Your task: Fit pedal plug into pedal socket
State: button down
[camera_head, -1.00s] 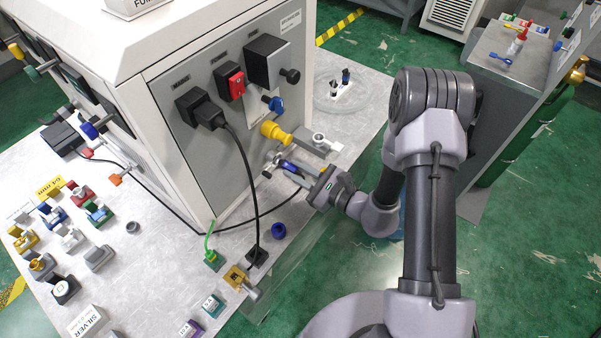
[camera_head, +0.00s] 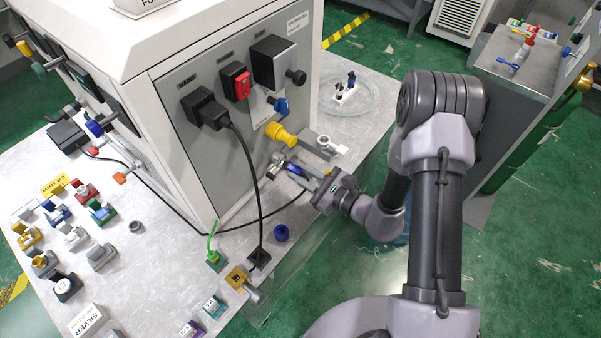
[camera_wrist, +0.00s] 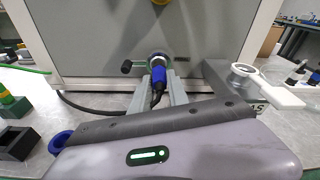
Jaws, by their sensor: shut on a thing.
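The pedal plug (camera_wrist: 158,75) is blue with a black cable trailing behind it. My gripper (camera_wrist: 157,92) is shut on it, one grey finger on each side. The plug also shows as a small blue piece in the head view (camera_head: 293,168), at the tip of my gripper (camera_head: 305,178). The pedal socket (camera_wrist: 157,58) is a round metal ring low on the machine's front panel, with a dark lever at its left. The plug's front end is right at the socket and lined up with it. I cannot tell how deep it sits, as its front is partly hidden.
A grey bracket with a white ring (camera_wrist: 243,72) stands close right of my gripper. A yellow knob (camera_head: 280,134) sticks out above the socket. A loose blue ring (camera_head: 281,233) lies on the table. A black cable (camera_head: 250,190) hangs from the panel to the table.

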jog(key=shift+x, duration=0.85)
dwell(0.4)
jog(key=c, duration=1.2)
grip_release()
jog(key=shift+r, duration=0.15)
jog(key=shift+f+b+v, duration=0.15)
jog(key=shift+b+v, duration=0.1)
jog(key=shift+v, duration=0.6)
jog(key=shift+f+b+v, duration=0.1)
jog(key=shift+b+v, duration=0.1)
jog(key=shift+v, duration=0.65)
